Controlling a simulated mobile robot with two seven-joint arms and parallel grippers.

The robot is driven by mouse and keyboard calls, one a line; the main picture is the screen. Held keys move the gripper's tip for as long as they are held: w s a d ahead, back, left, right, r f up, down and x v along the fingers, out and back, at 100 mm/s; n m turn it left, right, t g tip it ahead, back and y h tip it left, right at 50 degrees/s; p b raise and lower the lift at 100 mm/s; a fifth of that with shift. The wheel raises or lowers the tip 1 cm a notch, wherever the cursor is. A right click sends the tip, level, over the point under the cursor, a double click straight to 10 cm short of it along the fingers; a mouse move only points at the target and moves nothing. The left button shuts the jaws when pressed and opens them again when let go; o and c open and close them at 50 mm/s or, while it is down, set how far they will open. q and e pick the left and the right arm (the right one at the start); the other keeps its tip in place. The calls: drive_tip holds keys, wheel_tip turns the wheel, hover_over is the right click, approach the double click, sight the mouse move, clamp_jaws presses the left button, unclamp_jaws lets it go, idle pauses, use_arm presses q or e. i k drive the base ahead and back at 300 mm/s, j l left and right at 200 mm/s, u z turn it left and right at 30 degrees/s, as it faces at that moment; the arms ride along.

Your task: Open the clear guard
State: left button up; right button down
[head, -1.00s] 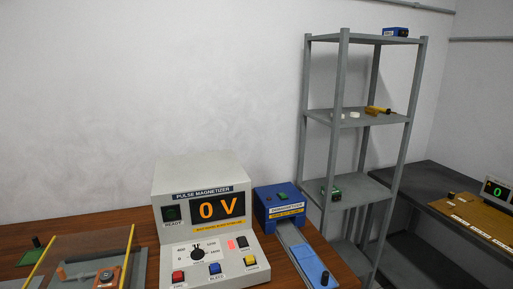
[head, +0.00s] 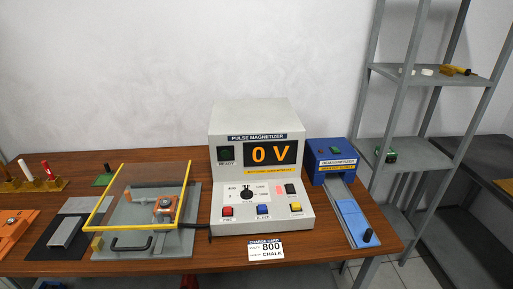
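The clear guard (head: 135,190) is a see-through panel with a yellow frame at the left of the head view. It lies over a grey fixture plate (head: 170,245) on the table. A black handle (head: 131,245) shows just below its front yellow edge. An orange part with a round metal piece (head: 164,205) shows under the panel. The guard looks lowered over the fixture, though its exact tilt is hard to tell. Neither of my grippers is in view.
The pulse magnetizer (head: 256,165) reads 0 V, right of the guard. A white charge card (head: 265,250) is at its front. A blue demagnetizer (head: 332,160) stands further right. A black mat with a grey block (head: 65,232) lies left of the guard. A grey shelf (head: 415,150) stands at right.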

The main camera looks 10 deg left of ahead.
sight(86, 228)
drive_tip(key=u, duration=1.4)
